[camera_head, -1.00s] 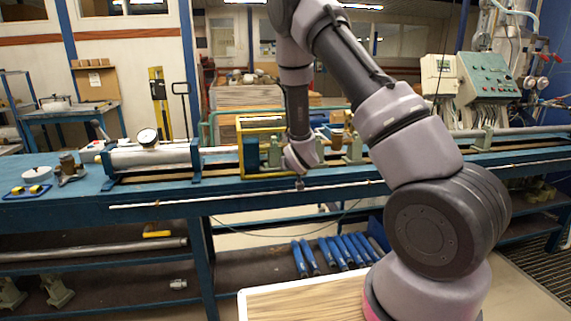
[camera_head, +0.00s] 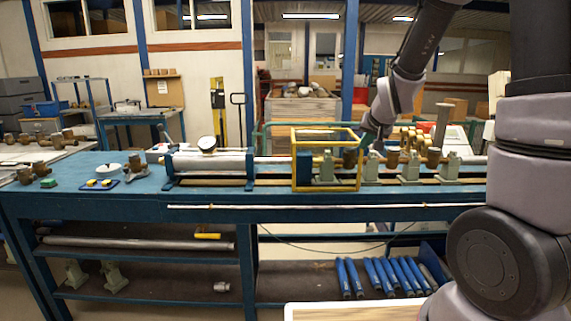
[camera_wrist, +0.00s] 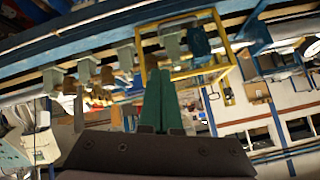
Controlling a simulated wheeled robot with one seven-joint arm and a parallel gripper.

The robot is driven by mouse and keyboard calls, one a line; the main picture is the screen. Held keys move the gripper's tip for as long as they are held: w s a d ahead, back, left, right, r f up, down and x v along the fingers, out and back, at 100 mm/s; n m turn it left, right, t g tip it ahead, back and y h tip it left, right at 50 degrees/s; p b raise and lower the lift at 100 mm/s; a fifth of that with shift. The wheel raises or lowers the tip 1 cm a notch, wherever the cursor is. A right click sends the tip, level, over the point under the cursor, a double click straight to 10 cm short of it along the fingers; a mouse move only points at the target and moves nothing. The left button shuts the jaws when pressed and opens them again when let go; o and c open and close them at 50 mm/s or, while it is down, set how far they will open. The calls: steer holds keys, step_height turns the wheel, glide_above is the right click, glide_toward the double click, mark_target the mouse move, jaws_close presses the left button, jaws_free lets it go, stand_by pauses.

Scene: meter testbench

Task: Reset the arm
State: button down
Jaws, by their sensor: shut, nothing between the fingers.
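My arm rises on the right side of the head view, bends at the top edge and reaches back down over the bench. My gripper (camera_head: 371,138) is at its lower end, small and dark, close behind the bench's row of fittings and right of the yellow frame (camera_head: 327,131). In the wrist view the two green fingers of my gripper (camera_wrist: 161,88) lie side by side, shut, with nothing between them. The yellow frame (camera_wrist: 216,22) shows there behind the fingertips, in a tilted view. I cannot tell the exact gap between the gripper and the fittings.
The blue bench (camera_head: 110,192) runs across the head view. It bears a grey cylinder with a gauge (camera_head: 207,144), brass fittings (camera_head: 393,157) and green clamps (camera_head: 411,166). Blue tubes (camera_head: 380,276) lie on the lower shelf. The floor and open air left of my arm look clear.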

steer(key=s+r+g, duration=0.1)
steer(key=s+r, duration=0.6)
steer(key=s, duration=0.6)
steer(key=s+r+g+y, duration=0.1)
steer(key=s+r, duration=0.7)
steer(key=s, duration=0.5)
steer(key=shift+s+d+m+y, duration=0.2)
steer(key=shift+d+m+y, duration=0.1)
steer(key=shift+d, duration=0.15)
steer(key=shift+a, duration=0.1)
